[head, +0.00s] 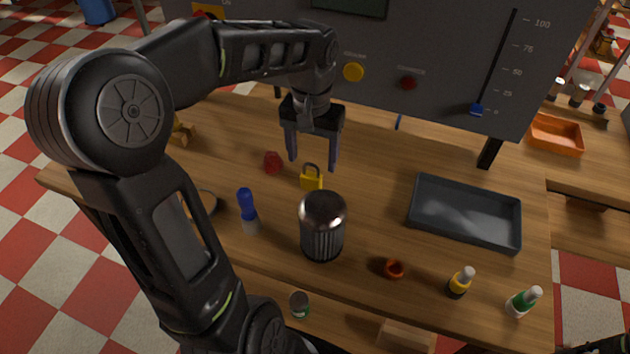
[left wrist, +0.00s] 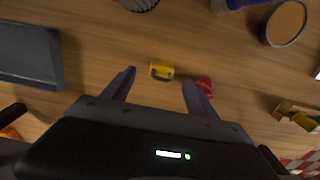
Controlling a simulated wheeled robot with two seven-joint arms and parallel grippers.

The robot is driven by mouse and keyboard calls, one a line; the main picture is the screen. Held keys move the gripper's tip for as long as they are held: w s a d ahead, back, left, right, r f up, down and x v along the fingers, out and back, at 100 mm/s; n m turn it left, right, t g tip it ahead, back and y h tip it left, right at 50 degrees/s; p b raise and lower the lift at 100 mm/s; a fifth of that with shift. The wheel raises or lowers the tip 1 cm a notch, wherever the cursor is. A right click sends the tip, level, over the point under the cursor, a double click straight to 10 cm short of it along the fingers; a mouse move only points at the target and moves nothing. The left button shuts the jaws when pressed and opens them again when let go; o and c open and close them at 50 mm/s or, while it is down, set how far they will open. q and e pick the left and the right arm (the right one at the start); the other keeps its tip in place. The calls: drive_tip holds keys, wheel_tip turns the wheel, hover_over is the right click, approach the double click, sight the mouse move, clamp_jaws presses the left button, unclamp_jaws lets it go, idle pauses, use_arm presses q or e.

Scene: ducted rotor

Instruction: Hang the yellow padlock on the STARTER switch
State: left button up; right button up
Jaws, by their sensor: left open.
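The yellow padlock (head: 312,183) stands on the wooden table with its dark shackle up. It also shows in the left wrist view (left wrist: 162,71), between the finger lines. My left gripper (head: 312,166) is open and points down above the padlock, with nothing between its fingers. Its fingers also show in the left wrist view (left wrist: 159,77). A grey control panel (head: 440,50) stands at the back of the table. A yellow plate with a red part (head: 207,12) and the word "On" shows at its upper left, partly behind my arm. I cannot read which control is labelled STARTER.
A red object (head: 272,162) lies close left of the padlock. A ribbed metal canister (head: 322,228) and a blue-topped bottle (head: 248,211) stand in front. A dark tray (head: 412,214) is at the right. The panel carries a yellow button (head: 353,72) and a slider (head: 478,109).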

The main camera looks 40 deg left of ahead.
sight(311, 176)
use_arm(q)
drive_tip(key=shift+s, duration=0.1)
drive_tip(key=shift+f, duration=1.25)
drive_tip(key=shift+f, duration=0.1)
drive_tip(key=f, duration=0.3)
drive_tip(key=f+p, duration=0.1)
drive_tip(key=f, duration=0.1)
drive_tip(key=shift+a, duration=0.25)
drive_tip(key=shift+c, duration=0.5)
clamp_jaws()
